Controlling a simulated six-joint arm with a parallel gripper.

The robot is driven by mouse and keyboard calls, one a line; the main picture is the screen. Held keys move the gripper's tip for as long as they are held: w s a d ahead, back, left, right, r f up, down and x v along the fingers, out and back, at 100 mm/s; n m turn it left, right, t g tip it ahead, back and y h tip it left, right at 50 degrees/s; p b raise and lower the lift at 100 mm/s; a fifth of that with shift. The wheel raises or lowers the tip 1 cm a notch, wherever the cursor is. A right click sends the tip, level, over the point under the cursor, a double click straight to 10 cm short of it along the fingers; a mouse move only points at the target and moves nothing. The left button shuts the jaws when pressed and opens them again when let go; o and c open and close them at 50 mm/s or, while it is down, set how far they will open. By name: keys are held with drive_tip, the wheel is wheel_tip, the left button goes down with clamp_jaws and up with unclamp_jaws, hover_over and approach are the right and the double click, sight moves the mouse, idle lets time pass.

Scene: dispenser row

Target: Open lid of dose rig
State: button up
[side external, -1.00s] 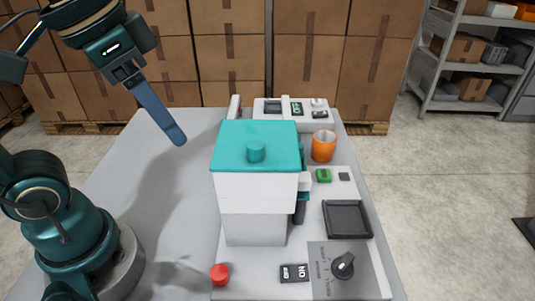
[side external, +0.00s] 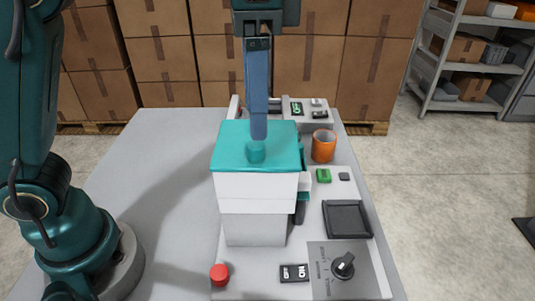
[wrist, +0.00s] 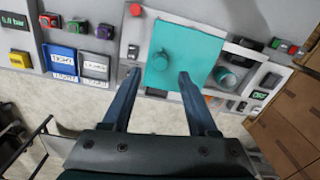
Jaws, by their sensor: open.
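The dose rig is a white box (side external: 255,192) on the table, with a flat teal lid (side external: 228,150) lying shut on top. I cannot tell whether the fingers touch the lid.
An orange cup (side external: 323,146), a green button (side external: 323,175) and a dark tray (side external: 348,219) stand right of the box. A rotary dial (side external: 343,265), a rocker switch (side external: 294,273) and a red button (side external: 219,274) are at the front. The table's left part is bare.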

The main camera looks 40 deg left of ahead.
sight(256, 144)
drive_tip(key=shift+f, duration=2.3)
clamp_jaws()
